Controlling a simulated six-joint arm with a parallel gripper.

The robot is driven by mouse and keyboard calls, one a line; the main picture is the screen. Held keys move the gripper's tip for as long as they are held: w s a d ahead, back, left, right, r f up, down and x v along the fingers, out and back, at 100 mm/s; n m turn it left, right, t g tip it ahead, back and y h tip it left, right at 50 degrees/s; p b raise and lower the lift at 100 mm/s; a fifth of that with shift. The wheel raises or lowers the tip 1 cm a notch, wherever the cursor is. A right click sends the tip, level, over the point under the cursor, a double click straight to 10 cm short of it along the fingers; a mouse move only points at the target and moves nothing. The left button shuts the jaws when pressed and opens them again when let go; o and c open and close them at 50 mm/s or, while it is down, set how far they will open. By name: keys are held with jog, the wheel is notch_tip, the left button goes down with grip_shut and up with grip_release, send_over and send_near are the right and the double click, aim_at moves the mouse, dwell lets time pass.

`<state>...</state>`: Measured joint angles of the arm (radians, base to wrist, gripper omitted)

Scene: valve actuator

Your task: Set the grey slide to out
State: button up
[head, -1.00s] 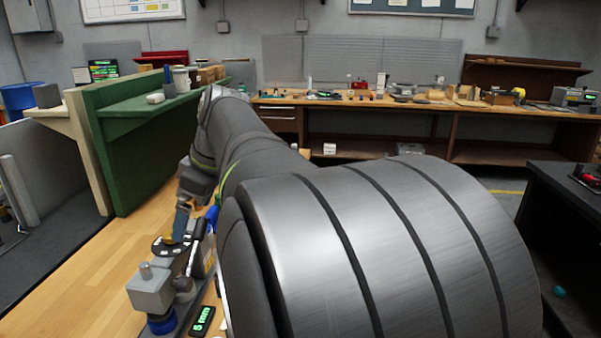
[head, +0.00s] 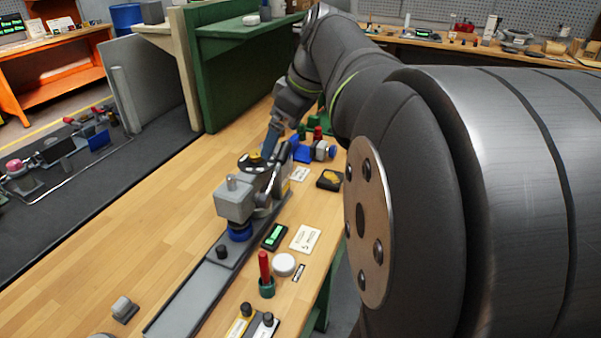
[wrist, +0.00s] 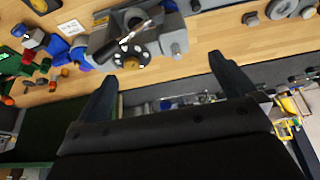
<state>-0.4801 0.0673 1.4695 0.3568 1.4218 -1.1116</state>
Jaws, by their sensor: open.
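The valve actuator has a grey block (head: 235,203) on a blue collar and a black dial (head: 253,162) behind it. In the wrist view the dial (wrist: 132,56) has light marks and a lever above it. A long grey strip (head: 196,292) with a black knob (head: 222,251) runs from the actuator towards the front; it may be the grey slide, but its setting cannot be read. My gripper (wrist: 162,78) is open and empty, its fingertips spread below the dial in the wrist view. In the head view a finger (head: 271,141) shows just beyond the dial, without clear contact.
A small grey block (head: 124,308) stands left. Blue and red parts (head: 318,145) lie beyond. The wooden bench top (head: 130,235) is clear at left.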

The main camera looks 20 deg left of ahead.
jog(key=shift+a+f, duration=0.1)
jog(key=c, duration=0.6)
jog(key=shift+s+a+f+m, duration=0.15)
jog(key=shift+a+m, duration=0.1)
jog(key=shift+m, duration=0.15)
jog(key=c, duration=0.3)
jog(key=s+a+f+m, duration=0.1)
jog(key=a+m, duration=0.1)
jog(key=m, duration=0.1)
jog(key=s+a+f+m+h, duration=0.1)
jog(key=a+f+m, duration=0.1)
jog(key=m, duration=0.1)
jog(key=s+a+f+m+h, duration=0.1)
jog(key=s+a+f+m, duration=0.1)
jog(key=shift+a+f+m+g, duration=0.1)
jog(key=shift+m+g, duration=0.2)
jog(key=shift+m, duration=0.1)
jog(key=shift+c, duration=1.3)
jog(key=m+h, duration=0.3)
jog(key=m, duration=0.8)
send_over(220, 248)
notch_tip(220, 248, down, 6)
notch_tip(220, 248, down, 17)
jog(key=shift+w+f, duration=0.1)
jog(key=shift+c, duration=0.5)
grip_shut()
